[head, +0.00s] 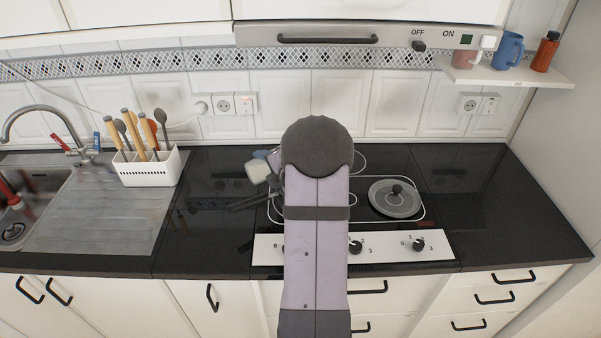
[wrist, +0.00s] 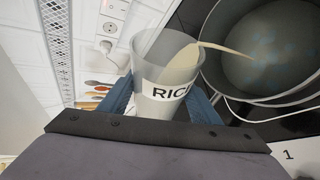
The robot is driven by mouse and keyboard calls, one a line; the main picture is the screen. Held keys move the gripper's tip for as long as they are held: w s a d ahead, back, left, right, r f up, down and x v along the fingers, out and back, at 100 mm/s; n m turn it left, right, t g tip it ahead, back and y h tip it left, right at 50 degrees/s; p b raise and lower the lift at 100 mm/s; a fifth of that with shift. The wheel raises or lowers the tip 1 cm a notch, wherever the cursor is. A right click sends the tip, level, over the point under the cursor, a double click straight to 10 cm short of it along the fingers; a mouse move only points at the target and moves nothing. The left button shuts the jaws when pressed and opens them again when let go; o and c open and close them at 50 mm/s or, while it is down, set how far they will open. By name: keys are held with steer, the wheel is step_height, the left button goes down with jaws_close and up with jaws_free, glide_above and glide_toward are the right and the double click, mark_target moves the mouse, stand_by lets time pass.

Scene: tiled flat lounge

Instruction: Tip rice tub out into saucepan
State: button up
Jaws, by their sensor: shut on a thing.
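The rice tub (wrist: 165,106), a pale translucent cup lettered RICE, is held between the blue fingers of my gripper (wrist: 160,92) in the wrist view. Pale rice shows inside it, and a thin beige streak runs from its mouth over the rim of the saucepan (wrist: 212,62). The saucepan is grey and stands on the hob; its inside looks bluish grey, and I cannot tell how much rice lies there. In the head view the tub (head: 258,171) shows as a small whitish shape left of my arm, which hides most of the saucepan.
A grey lid (head: 393,203) lies on the hob's right side. A white utensil holder (head: 148,167) stands by the sink (head: 32,203) at the left. The counter right of the hob is clear. A shelf (head: 505,74) with mugs hangs at the upper right.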

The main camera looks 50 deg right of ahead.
steer(key=shift+s+d+f+m+t+y+p, duration=0.2)
steer(key=shift+s+d+m+t+y+p, duration=0.3)
steer(key=shift+d, duration=0.3)
stand_by(1.1)
steer(key=shift+s+d+r+m+t+y+p, duration=0.15)
steer(key=shift+d+r+m+t+y+p, duration=0.2)
steer(key=shift+r+m+p, duration=0.3)
stand_by(1.3)
